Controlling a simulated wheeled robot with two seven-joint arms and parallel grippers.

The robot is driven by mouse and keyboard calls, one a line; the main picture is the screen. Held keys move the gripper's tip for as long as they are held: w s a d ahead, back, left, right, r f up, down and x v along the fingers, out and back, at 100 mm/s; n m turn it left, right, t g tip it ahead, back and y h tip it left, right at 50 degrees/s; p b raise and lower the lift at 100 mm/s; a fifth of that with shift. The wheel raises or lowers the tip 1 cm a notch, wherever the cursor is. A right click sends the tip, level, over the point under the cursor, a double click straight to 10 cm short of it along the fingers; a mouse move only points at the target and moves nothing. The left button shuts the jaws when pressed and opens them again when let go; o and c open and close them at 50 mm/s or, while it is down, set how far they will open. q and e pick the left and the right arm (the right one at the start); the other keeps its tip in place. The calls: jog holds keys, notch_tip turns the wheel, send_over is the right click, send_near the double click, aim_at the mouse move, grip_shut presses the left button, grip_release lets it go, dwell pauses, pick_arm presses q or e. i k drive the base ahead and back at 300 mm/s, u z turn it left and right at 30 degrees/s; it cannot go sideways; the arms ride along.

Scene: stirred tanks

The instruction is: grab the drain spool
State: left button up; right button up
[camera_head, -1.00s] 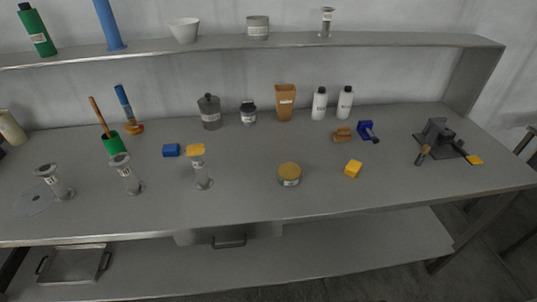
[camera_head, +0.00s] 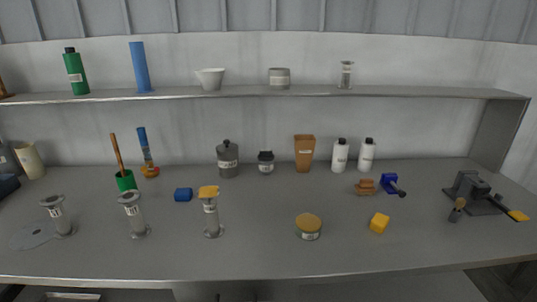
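Several flanged metal spools with small white labels are in view, and the labels are too small to read, so I cannot tell which one is the drain spool. One spool (camera_head: 59,216) stands at the left front of the bench by a flat grey disc. A second spool (camera_head: 134,217) stands to its right. A third spool (camera_head: 212,217) stands further right with a yellow piece (camera_head: 208,192) on its top. A smaller flanged piece (camera_head: 346,75) stands on the shelf at the right. Neither gripper is in view.
The bench (camera_head: 265,255) is clear along its front edge. The shelf (camera_head: 420,92) overhangs the back.

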aim_at(209, 194)
jog(key=z, duration=2.65)
jog(key=i, duration=1.75)
jog(key=u, duration=3.15)
